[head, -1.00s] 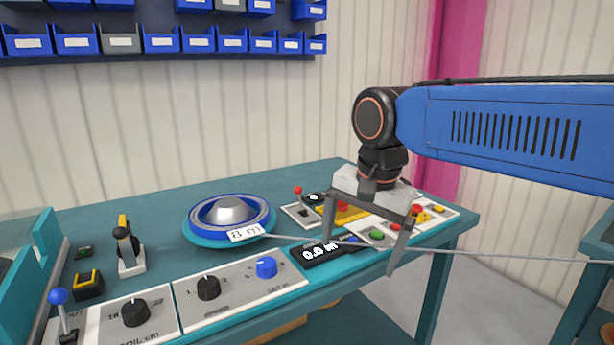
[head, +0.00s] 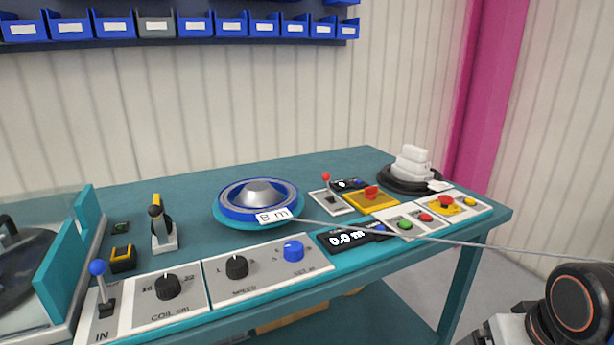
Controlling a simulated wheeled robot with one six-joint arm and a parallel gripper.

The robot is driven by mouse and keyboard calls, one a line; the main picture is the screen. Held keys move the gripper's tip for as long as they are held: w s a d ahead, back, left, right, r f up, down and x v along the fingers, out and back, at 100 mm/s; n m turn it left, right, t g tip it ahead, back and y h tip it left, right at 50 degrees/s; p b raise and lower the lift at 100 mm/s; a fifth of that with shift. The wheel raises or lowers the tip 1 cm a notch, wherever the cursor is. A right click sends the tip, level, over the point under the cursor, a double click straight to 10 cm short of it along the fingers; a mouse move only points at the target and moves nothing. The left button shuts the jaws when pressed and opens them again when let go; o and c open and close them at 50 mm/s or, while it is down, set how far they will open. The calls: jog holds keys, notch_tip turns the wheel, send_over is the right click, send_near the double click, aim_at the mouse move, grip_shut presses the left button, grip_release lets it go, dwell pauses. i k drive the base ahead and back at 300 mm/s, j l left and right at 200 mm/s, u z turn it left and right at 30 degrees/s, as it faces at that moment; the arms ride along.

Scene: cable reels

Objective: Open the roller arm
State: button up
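I cannot tell for sure which part is the roller arm. A lever with a red ball (head: 327,190) stands upright on a light plate behind the meter. A black and yellow upright piece (head: 160,225) on a light base stands left of the blue reel (head: 259,197). The grey cable (head: 420,236) runs from the reel's "8 m" tag (head: 273,215) rightward past the meter display (head: 347,238), which reads 0.0 m. My gripper (head: 500,331) shows only its pale body at the bottom right edge, off the bench. Its fingers are out of the picture.
Control panels with knobs (head: 236,267) line the front edge, with a blue-ball lever (head: 98,268) at left. Red and green buttons (head: 405,224) sit at right. A black coil with white blocks (head: 412,168) stands at the back right. Blue bins (head: 195,24) hang behind.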

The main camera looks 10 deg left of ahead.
aim_at(155, 210)
jog(key=u, duration=1.4)
